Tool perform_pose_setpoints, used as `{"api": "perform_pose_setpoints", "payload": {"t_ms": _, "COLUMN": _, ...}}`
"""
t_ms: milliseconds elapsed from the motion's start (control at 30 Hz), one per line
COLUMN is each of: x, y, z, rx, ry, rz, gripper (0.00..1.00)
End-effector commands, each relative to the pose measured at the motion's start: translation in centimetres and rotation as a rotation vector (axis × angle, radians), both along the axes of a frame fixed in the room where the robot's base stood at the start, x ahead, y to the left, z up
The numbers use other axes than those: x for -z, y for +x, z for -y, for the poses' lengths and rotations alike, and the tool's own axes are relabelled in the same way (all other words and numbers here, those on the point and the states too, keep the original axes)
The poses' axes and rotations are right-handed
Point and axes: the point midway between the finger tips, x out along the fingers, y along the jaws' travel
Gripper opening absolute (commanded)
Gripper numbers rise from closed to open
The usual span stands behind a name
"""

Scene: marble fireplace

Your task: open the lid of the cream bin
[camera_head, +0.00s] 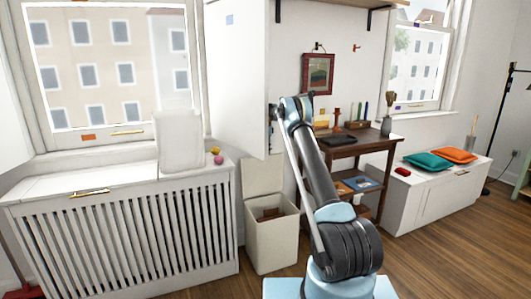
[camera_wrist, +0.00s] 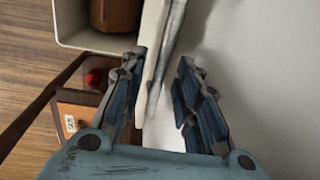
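The cream bin (camera_head: 271,238) stands on the floor between the white radiator cover and the dark wooden desk. Its lid (camera_head: 262,176) stands upright at the back, and the bin's mouth is open with brown things inside. In the wrist view, a corner of the bin (camera_wrist: 92,43) shows at the upper left with a brown thing in it. My gripper (camera_wrist: 162,57) is open, its two fingers apart, above and beside the bin. A pale vertical surface and a grey edge lie beyond the fingers; I cannot tell whether they touch it. In the head view my gripper is mostly hidden by my arm.
A white wall section (camera_head: 236,80) rises beside my arm's end. The radiator cover (camera_head: 125,235) is on the left. The desk (camera_head: 358,143) with several small items stands behind my arm. A white bench (camera_head: 430,195) is on the right. Wooden floor is clear at the right front.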

Motion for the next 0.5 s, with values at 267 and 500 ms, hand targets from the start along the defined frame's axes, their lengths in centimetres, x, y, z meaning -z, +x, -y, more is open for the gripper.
{"api": "perform_pose_setpoints", "payload": {"t_ms": 267, "x": -4.0, "y": -0.2, "z": 0.1, "rx": 0.0, "ry": 0.0, "rz": 0.0, "gripper": 0.3}}
{"api": "perform_pose_setpoints", "payload": {"t_ms": 500, "x": -8.4, "y": -0.5, "z": 0.3, "rx": 0.0, "ry": 0.0, "rz": -0.001, "gripper": 0.3}}
